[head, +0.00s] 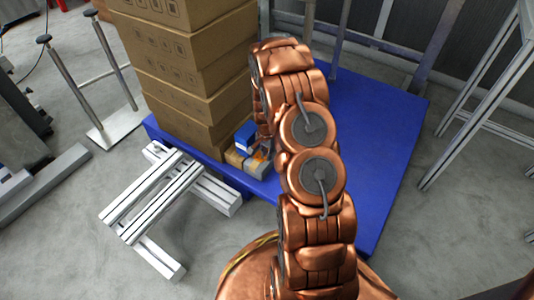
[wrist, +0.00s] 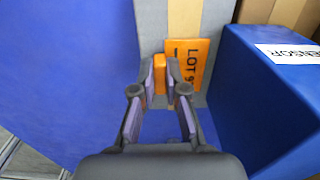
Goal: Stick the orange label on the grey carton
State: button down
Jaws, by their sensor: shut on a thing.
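The orange label (wrist: 191,62) shows dark lettering starting "LOT 9" in the wrist view. My gripper (wrist: 160,76) is shut on the label's orange raised part, which sits between the fingertips. The grey carton (wrist: 152,28) is directly behind the label, with a tan tape strip running down its face. The label overlaps this face and looks close against it; I cannot tell whether it touches. In the head view the grey carton (head: 257,169) is low at the front of the blue platform, with a bit of the orange label (head: 260,154) above it. My arm hides most of the gripper there.
A blue box (wrist: 262,95) with a white "SENSOR" label stands right of the carton in the wrist view. Tall stacked brown cartons (head: 185,75) stand on the blue platform (head: 375,135). White metal profiles (head: 165,200) lie in front. The platform's right side is clear.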

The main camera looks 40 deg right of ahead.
jog(key=c, duration=1.1)
grip_release()
jog(key=shift+f, duration=0.1)
